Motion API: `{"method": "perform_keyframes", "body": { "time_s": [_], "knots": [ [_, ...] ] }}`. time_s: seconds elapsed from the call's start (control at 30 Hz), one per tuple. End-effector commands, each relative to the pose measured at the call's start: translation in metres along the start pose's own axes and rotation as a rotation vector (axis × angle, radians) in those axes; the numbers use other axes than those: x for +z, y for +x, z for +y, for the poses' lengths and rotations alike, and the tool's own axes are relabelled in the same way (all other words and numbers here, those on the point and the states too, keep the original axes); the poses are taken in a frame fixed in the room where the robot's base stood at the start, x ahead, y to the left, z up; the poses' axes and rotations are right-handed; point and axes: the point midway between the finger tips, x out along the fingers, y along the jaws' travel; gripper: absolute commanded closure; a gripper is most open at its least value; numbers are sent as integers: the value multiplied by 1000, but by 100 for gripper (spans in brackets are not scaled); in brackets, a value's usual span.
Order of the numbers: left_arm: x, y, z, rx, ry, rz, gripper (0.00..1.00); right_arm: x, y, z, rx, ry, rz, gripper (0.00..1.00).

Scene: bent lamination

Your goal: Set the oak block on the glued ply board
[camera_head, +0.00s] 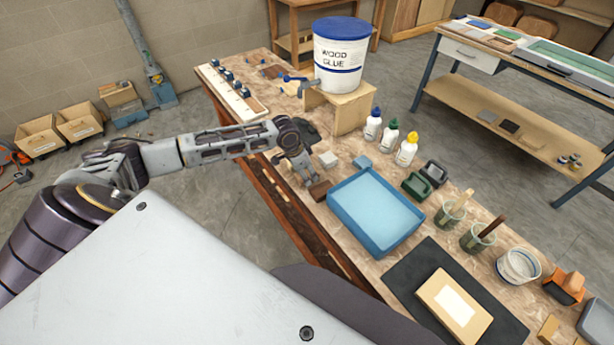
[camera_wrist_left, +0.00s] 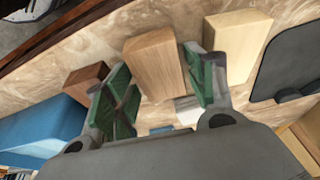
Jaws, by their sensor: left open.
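The glued ply board (camera_head: 438,293), with a pale glue patch on top, lies on a black mat at the near right. My left gripper (camera_head: 306,178) is low over the bench, left of the blue tray. In the left wrist view the gripper (camera_wrist_left: 160,72) is open, with its green-padded fingers on either side of a light brown oak block (camera_wrist_left: 152,48). Whether the pads touch it I cannot tell. In the head view the gripper hides most or all of this block. My right gripper is not in view.
A darker brown block (camera_head: 320,190) sits beside the gripper, near the blue tray (camera_head: 347,213); it also shows in the wrist view (camera_wrist_left: 84,78). A paler block (camera_wrist_left: 238,38) stands on the other side. Bottles (camera_head: 405,153), cups (camera_head: 478,238) and a glue bucket (camera_head: 340,60) crowd the bench.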

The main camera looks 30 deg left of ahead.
Motion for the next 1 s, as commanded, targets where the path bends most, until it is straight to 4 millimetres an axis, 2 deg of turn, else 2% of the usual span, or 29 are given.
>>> {"method": "perform_keyframes", "body": {
  "time_s": [0.13, 0.6, 0.9, 1.0],
  "knots": [
    [0, 8, 0, 0, 1, 1, 45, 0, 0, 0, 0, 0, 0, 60],
    [0, 9, 0, 0, 1, 0, 46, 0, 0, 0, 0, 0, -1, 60],
    [0, 8, 0, 0, 0, 0, 84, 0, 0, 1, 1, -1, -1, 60],
    [0, 8, 0, 0, 1, 0, 84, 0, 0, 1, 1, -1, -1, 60]
  ]
}}
